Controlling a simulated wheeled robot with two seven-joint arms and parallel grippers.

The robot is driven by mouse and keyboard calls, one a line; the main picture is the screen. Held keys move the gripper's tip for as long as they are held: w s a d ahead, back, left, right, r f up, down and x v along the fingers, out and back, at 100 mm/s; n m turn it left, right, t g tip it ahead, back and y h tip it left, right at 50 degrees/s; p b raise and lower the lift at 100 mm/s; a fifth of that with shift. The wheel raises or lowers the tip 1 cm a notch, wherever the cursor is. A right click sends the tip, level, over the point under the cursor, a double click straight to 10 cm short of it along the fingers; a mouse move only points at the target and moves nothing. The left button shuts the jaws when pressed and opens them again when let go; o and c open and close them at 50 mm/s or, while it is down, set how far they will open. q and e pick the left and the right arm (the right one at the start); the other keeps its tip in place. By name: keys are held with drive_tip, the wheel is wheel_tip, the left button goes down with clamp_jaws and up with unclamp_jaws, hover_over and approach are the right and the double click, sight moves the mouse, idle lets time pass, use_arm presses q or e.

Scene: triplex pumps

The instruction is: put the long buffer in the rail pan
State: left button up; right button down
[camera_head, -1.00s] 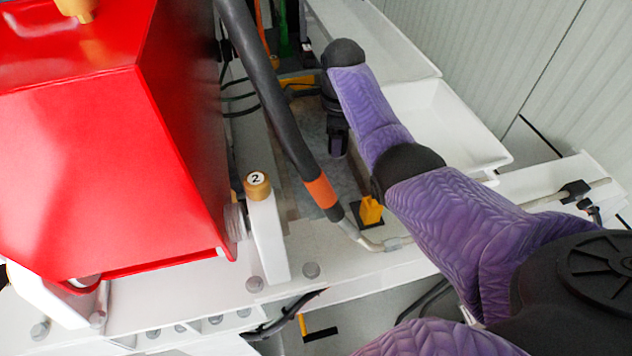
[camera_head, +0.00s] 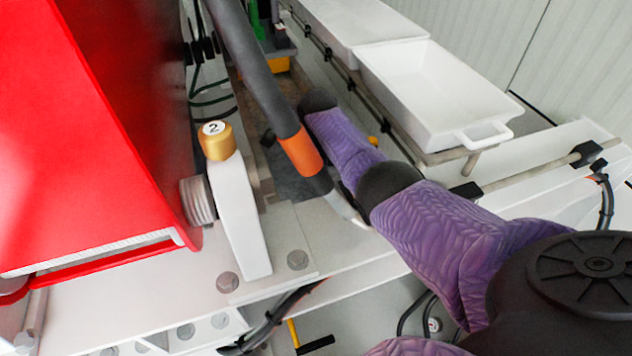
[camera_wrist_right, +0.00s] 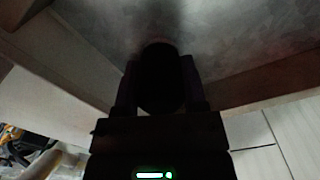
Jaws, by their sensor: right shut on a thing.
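My right gripper (camera_wrist_right: 160,90) is shut on a dark, round-ended thing (camera_wrist_right: 160,70) in the right wrist view. It is too dark there to tell whether this is the long buffer. A white pan (camera_head: 490,133) with a handle, probably the rail pan, sits by the rail at the upper right and looks empty. The arm's end is left of it, over the grey bed. My left gripper is not in view.
A red housing (camera_head: 90,130) and a white post with a gold cap marked 2 (camera_head: 216,141) stand at left. Another white tray (camera_head: 350,25) lies behind the pan. A yellow bin (camera_head: 279,64) is at the back.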

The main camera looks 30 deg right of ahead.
drive_tip(key=shift+f, duration=0.6)
drive_tip(key=shift+r, duration=0.15)
drive_tip(key=shift+c, duration=0.7)
unclamp_jaws()
wheel_tip(320, 180, up, 11)
drive_tip(key=p, duration=0.5)
drive_tip(key=shift+r, duration=0.45)
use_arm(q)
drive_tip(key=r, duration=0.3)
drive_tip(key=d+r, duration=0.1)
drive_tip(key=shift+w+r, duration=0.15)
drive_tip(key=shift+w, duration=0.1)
